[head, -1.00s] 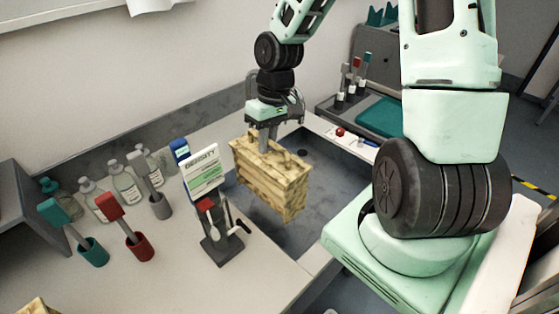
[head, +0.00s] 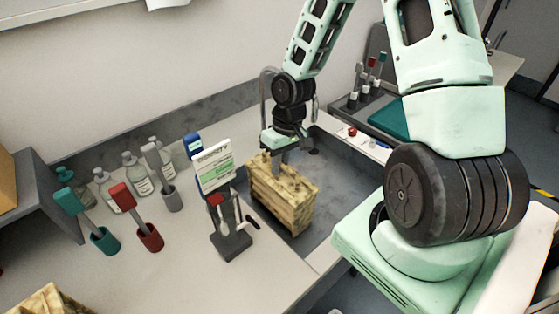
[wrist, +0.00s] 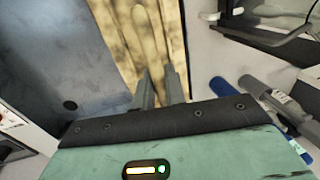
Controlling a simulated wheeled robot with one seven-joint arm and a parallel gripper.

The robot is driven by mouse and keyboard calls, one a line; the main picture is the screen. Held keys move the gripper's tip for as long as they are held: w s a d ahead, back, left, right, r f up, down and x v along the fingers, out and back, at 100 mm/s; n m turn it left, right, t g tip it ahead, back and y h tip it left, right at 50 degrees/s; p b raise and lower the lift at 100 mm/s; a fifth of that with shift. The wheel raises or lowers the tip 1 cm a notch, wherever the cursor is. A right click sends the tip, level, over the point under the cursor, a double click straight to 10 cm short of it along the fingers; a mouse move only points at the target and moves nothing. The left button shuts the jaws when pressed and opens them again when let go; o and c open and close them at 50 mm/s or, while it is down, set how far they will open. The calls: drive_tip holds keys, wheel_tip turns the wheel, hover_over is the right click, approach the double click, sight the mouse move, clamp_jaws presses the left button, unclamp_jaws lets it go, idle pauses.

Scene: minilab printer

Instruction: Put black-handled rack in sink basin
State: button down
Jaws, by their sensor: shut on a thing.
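The rack (head: 283,195), a pale wood-patterned box with dark streaks, is within the sink basin (head: 318,215) outline, near its left wall. My gripper (head: 283,165) is above it with the fingers pointing down, shut on its top part. In the wrist view the two fingers (wrist: 160,85) are close together over the rack's streaked top (wrist: 135,40). The black handle is hidden between or under the fingers. I cannot tell whether the rack's bottom touches the basin floor. The grey basin floor with a dark drain (wrist: 70,105) shows beside the rack.
A sign (head: 215,165) and a tool stand (head: 230,240) are close to the rack's left. Bottles (head: 135,180) and cup holders in red (head: 150,238) and teal (head: 104,240) stand farther left. A tap (head: 266,90) rises behind. The basin's right side is clear.

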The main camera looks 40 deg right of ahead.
drive_tip(key=shift+f, duration=0.15)
drive_tip(key=c, duration=1.5)
unclamp_jaws()
drive_tip(key=shift+o, duration=0.2)
wheel_tip(320, 180, up, 12)
drive_tip(key=d, duration=0.2)
drive_tip(key=s+a+r+n, duration=0.3)
drive_tip(key=s+a, duration=0.6)
drive_tip(key=a, duration=0.2)
drive_tip(key=s+a+r+n+h, duration=0.1)
drive_tip(key=s+a+r+n, duration=0.2)
drive_tip(key=s+a, duration=0.5)
drive_tip(key=a+n, duration=0.1)
drive_tip(key=a, duration=0.3)
drive_tip(key=shift+s+h, duration=0.3)
drive_tip(key=shift+s, duration=0.1)
drive_tip(key=shift+a+f, duration=0.1)
